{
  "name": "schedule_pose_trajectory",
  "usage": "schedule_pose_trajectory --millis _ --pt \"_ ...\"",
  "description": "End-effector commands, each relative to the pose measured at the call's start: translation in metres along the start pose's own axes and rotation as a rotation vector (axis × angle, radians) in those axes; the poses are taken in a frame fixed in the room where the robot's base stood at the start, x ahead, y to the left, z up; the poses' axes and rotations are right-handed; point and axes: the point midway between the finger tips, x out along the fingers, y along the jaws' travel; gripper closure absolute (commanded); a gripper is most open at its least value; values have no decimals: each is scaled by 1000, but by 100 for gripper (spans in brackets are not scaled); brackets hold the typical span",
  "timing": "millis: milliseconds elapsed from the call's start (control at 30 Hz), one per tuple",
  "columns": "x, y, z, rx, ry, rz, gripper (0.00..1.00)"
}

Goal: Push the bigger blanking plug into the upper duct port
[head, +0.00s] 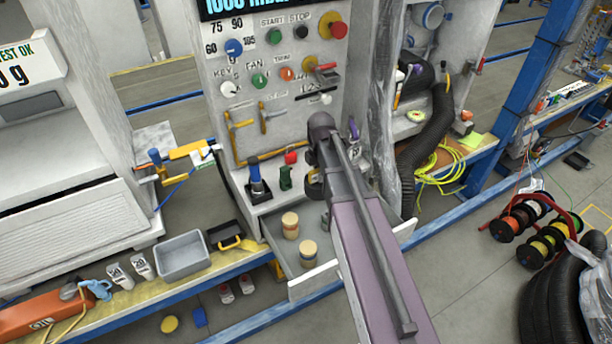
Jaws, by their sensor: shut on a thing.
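My arm (375,235) reaches up from the bottom edge to the front of the grey control cabinet. Its dark far end (320,122) is in front of the cabinet's lower right part. The jaws of my gripper do not show; the arm hides that area, and anything held there is hidden too. Two beige banded cylinders (290,225) (308,253) stand in the open drawer, left of my arm. I cannot tell whether they are blanking plugs. Neither the bigger plug nor the upper port can be named surely.
A thick black hose (432,125) hangs right of my arm, beside clear plastic sheeting (377,110). The cabinet has knobs and a red button (338,30). The open drawer (325,272) juts forward. A grey bin (183,257) is on the left bench. Cable reels (530,225) stand at right.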

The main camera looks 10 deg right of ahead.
Motion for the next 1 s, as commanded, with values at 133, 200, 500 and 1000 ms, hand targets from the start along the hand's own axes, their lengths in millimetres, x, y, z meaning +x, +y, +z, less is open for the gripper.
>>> schedule_pose_trajectory --millis 133,200,500,1000 --pt "10 -25 -7 0 0 0 100" --pt "12 -29 -8 0 0 0 100" --pt "12 -31 -9 -1 0 0 100" --pt "16 7 -4 -1 0 0 100"
